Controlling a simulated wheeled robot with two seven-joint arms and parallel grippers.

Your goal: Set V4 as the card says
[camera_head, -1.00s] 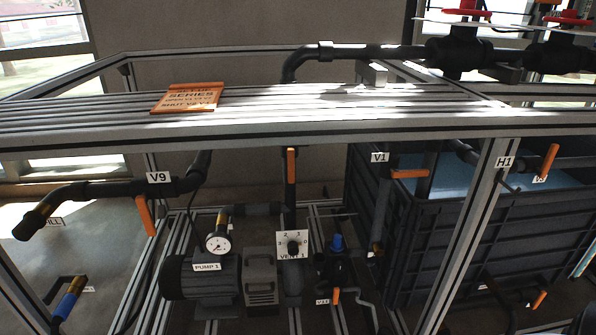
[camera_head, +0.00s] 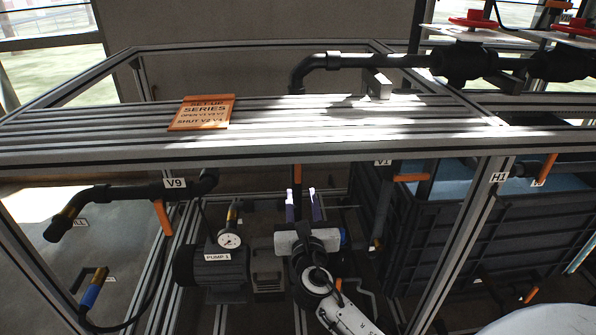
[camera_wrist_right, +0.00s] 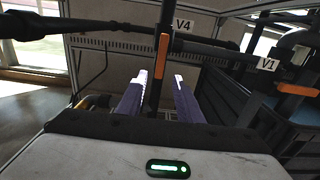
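The orange card (camera_head: 203,112) lies on the top rail. It reads "SET-UP SERIES" with an OPEN line and a SHUT line; the valve numbers are hard to read. The V4 label (camera_wrist_right: 183,25) shows in the right wrist view beside an orange lever (camera_wrist_right: 162,56). That lever stands upright, in line with a dark vertical pipe, and also shows in the head view (camera_head: 297,173). My right gripper (camera_head: 301,205) is open and empty below the lever, under the rail. Its two fingers (camera_wrist_right: 160,98) are apart, with the pipe between them in the picture. My left gripper is out of view.
The aluminium rail (camera_head: 100,152) crosses above my right gripper. Pump 1 (camera_head: 217,265) with its gauge (camera_head: 230,240) stands to the left. The V9 lever (camera_head: 163,217) hangs left, the V1 lever (camera_head: 411,178) points sideways at right. A dark crate (camera_head: 470,235) fills the right.

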